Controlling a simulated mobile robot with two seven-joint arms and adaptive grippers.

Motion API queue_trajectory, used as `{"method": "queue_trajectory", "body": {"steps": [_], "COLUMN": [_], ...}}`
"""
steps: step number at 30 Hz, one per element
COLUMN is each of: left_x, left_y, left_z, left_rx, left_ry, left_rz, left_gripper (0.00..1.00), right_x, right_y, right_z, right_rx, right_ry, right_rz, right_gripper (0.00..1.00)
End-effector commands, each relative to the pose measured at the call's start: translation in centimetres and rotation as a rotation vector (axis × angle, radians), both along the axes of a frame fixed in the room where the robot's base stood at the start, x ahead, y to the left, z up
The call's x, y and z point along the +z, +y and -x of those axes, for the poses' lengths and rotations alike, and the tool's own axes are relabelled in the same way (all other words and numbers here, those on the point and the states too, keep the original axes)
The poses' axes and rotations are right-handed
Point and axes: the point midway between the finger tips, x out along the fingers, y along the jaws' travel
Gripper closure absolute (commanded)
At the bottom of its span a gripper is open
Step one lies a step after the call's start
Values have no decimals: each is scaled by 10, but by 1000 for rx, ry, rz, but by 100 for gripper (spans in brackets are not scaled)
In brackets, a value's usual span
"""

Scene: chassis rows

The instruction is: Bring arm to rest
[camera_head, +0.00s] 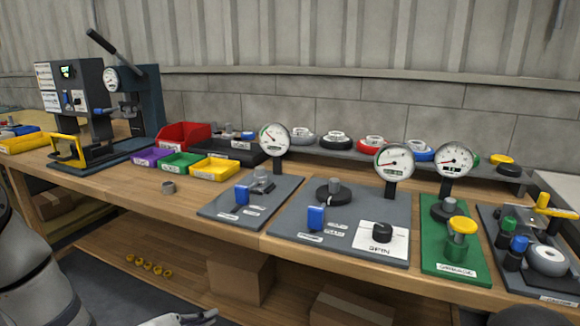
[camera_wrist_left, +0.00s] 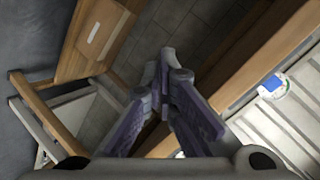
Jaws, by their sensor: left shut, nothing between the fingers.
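My left arm (camera_head: 35,280) comes in at the lower left of the head view. Its gripper (camera_head: 200,318) shows only in part at the bottom edge, low in front of the workbench (camera_head: 190,212) and apart from it. In the left wrist view the two fingers of the left gripper (camera_wrist_left: 163,62) meet at the tips, with nothing held. Behind them are the floor and wooden frame parts. My right gripper is not in view.
The bench holds grey panels (camera_head: 265,202) with gauges, a green panel (camera_head: 468,268), purple, green and yellow bins (camera_head: 215,177), and a press (camera_head: 145,95). A lower shelf below bears cardboard boxes (camera_head: 240,280) and small yellow parts (camera_head: 150,266).

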Motion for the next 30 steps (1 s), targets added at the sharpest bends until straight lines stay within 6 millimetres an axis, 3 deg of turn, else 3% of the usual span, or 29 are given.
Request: {"method": "queue_trajectory", "body": {"steps": [3,5,7,9,12,15,18,20,30], "left_x": [-55,-78,-94,-100,-95,-84,-78,-76,-78], "left_y": [-8,-8,-4,2,13,22,27,28,28], "left_z": [98,153,221,288,368,422,449,455,455], "left_rx": [188,320,495,688,950,1150,1258,1282,1284], "left_ry": [398,590,798,974,1152,1247,1285,1294,1296], "left_rz": [171,234,282,305,299,272,252,247,248], "left_gripper": [100,100,100,100,100,100,100,100,100], "right_x": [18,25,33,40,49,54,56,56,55], "right_y": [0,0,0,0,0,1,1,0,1], "right_z": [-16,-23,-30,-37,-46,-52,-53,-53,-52], "right_rx": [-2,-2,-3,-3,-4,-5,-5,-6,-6], "right_ry": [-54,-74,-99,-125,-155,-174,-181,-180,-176], "right_rz": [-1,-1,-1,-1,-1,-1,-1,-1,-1], "right_gripper": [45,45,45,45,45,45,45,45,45]}}
